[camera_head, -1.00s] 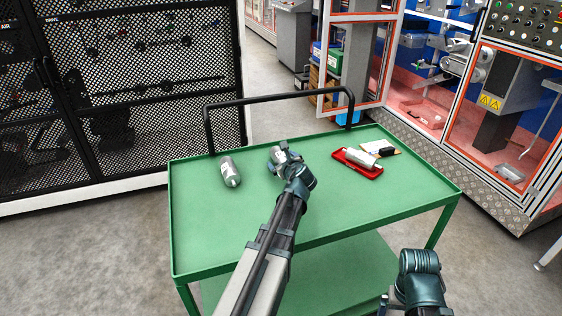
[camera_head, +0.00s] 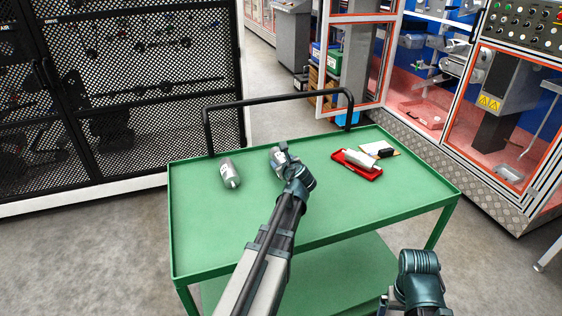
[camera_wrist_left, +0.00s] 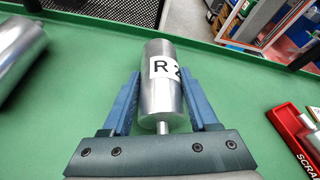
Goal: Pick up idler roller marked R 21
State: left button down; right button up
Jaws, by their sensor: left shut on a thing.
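A silver idler roller (camera_wrist_left: 161,97) stands between the fingers of my left gripper (camera_wrist_left: 163,100) in the left wrist view. Its white label reads "R 2", and the rest of the label is turned out of sight. My left gripper (camera_head: 281,157) is shut on this roller (camera_head: 276,155) over the green cart top, and my wrist partly hides it in the head view. A second roller (camera_head: 230,173) lies to the left. A third roller (camera_head: 355,157) lies on a red tray (camera_head: 369,173) to the right. My right gripper does not show; only part of that arm is at the lower right.
The green cart (camera_head: 215,230) has a raised rim and a black handle (camera_head: 280,98) at its back. A dark object on a small pale board (camera_head: 393,152) lies beside the red tray. The front left of the cart top is clear. A mesh cabinet stands behind left.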

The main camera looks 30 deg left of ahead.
aim_at(281, 157)
pick_arm(q)
notch_tip(281, 157, up, 4)
jog(key=p, duration=0.3)
jog(key=d, duration=0.5)
jog(key=s+d, duration=0.1)
jog(key=d, duration=0.4)
jog(key=s+d+p, duration=0.1)
jog(key=d, duration=0.4)
jog(key=shift+s+d+r, duration=0.15)
jog(key=shift+d+r, duration=0.2)
jog(key=shift+d, duration=0.05)
